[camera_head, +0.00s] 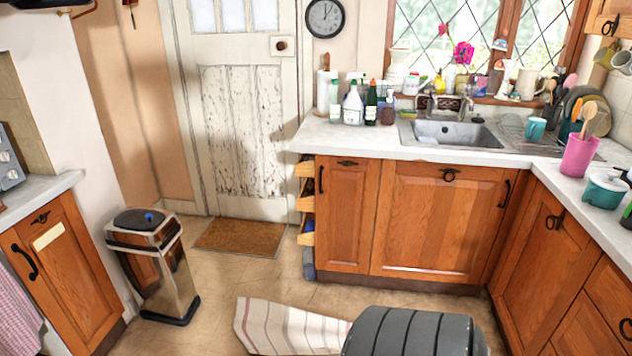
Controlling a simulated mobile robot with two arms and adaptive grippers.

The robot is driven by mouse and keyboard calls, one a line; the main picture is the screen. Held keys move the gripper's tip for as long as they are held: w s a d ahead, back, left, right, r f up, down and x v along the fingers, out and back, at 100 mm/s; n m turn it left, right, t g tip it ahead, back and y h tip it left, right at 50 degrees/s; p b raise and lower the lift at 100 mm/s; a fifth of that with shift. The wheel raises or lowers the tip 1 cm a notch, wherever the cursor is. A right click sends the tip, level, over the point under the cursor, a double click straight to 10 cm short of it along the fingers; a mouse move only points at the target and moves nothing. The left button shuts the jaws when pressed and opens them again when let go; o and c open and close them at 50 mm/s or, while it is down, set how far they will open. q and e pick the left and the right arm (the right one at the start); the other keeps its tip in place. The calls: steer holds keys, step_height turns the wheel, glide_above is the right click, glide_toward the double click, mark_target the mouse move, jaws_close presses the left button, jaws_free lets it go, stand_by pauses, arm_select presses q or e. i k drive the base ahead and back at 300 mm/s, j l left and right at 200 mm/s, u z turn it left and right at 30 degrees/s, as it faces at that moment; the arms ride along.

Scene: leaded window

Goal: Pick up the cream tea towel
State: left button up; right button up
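A cream tea towel (285,328) with thin dark and reddish stripes lies on the tiled floor at the bottom of the view, left of centre. It looks spread out, and its near part is cut off by the bottom edge. Its right end is hidden behind a dark grey ribbed shape in the foreground. Neither of my grippers is in view.
A shiny pedal bin (155,270) stands on the left, with a brown doormat (240,237) by the white door. Wooden cupboards (440,220) run along the back and right. A pink checked cloth (15,315) hangs at far left. Floor left of the towel is clear.

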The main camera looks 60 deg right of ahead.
mark_target(265, 327)
steer(key=z, duration=1.75)
